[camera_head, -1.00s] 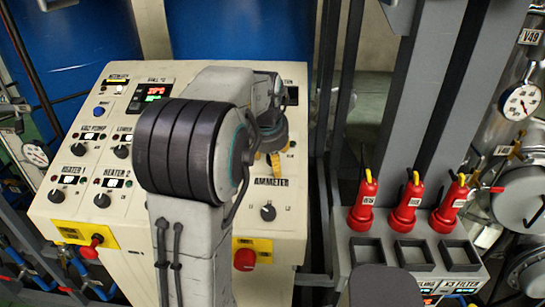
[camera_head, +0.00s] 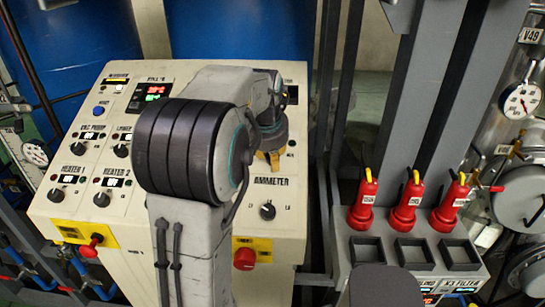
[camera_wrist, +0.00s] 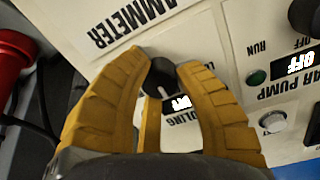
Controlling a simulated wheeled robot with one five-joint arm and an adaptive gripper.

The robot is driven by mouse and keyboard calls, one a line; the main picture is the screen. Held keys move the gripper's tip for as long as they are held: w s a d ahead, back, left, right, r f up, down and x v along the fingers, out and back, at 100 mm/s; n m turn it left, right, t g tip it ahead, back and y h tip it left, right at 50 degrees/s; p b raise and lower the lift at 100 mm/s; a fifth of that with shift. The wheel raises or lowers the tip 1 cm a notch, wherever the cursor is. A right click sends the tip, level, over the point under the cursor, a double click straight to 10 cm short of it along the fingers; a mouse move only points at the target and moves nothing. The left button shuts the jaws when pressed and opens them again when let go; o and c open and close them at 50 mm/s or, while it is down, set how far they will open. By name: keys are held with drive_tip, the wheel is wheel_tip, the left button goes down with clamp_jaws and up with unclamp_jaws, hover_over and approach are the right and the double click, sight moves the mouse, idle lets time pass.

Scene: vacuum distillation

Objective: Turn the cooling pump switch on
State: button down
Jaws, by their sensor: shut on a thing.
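The cooling pump switch is a black knob (camera_wrist: 160,78) with a pale pointer line, on the cream panel in the wrist view. Below it in the picture are a small lit display (camera_wrist: 180,103), partly covered and hard to read, and a label ending in "OLING". My gripper (camera_wrist: 167,70) has yellow fingers on either side of the knob, shut on it. In the head view my gripper (camera_head: 272,148) is at the panel's right side, partly behind my arm, and the knob is hidden there.
The ammeter knob (camera_head: 267,211) is just below my gripper on the control panel (camera_head: 130,262). Red handles (camera_head: 405,207) stand on a grey stand at right.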

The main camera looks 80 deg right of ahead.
drive_tip(key=shift+f, duration=0.15)
drive_tip(key=m+b, duration=0.2)
drive_tip(key=shift+f+m, duration=0.1)
drive_tip(key=shift+m, duration=0.2)
drive_tip(key=m, duration=0.2)
drive_tip(key=shift+m+b, duration=0.3)
drive_tip(key=shift+m, duration=0.1)
drive_tip(key=m, duration=0.6)
drive_tip(key=shift+y, duration=0.3)
drive_tip(key=shift+m, duration=0.3)
drive_tip(key=c, duration=0.8)
unclamp_jaws()
drive_tip(key=shift+c, duration=0.2)
drive_tip(key=shift+r, duration=0.2)
